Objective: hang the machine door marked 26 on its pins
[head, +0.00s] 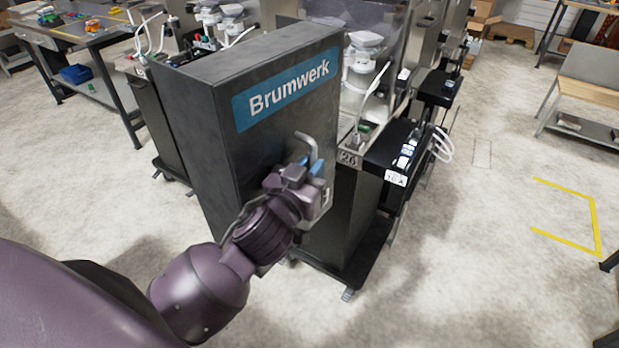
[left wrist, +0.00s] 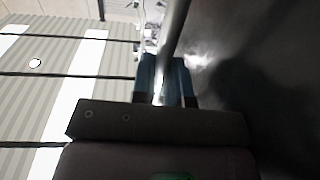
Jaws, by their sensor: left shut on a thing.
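The dark grey door (head: 190,130) with a blue Brumwerk label (head: 285,92) stands upright in the middle of the head view. My left gripper (head: 312,168) is shut on its bent metal handle (head: 312,143). In the left wrist view the handle bar (left wrist: 174,35) runs between the blue fingertips (left wrist: 163,82), with the dark door face (left wrist: 260,90) at the right. The machine marked 26 (head: 348,158) is just behind the door and partly covered by it. The pins and the door's hinge edge cannot be made out. My right gripper is not in view.
Other dispenser machines (head: 437,85) continue the row behind. A black side shelf (head: 400,150) with small items juts from the right of machine 26. A workbench (head: 75,45) stands at the back left. The floor at the right, with yellow markings (head: 594,222), is clear.

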